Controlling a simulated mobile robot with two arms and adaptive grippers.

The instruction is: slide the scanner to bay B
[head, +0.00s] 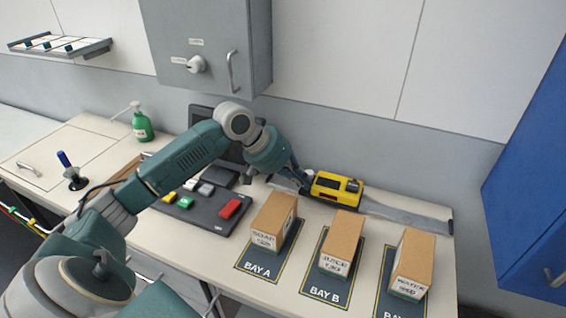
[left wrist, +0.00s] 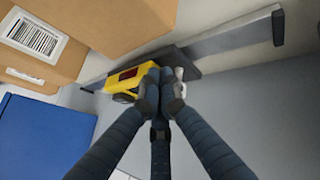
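The yellow and black scanner (head: 335,187) sits on a grey rail at the back of the bench, behind the gap between the bay A and bay B boxes. My left gripper (head: 299,182) is at its left end, beside a small white part. In the left wrist view the fingertips (left wrist: 161,88) are drawn together at the scanner (left wrist: 122,83) and look shut on its end; the exact contact is hidden. The bay B mat (head: 326,292) lies in front, right of the bay A mat (head: 258,271). My right gripper is not in view.
Cardboard boxes stand on the mats, including one on bay A (head: 273,222), one on bay B (head: 341,244) and one at right (head: 412,264). The rail (head: 405,216) is clear right of the scanner. A blue cabinet (head: 530,180) stands far right; a grey cabinet (head: 207,40) hangs above.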

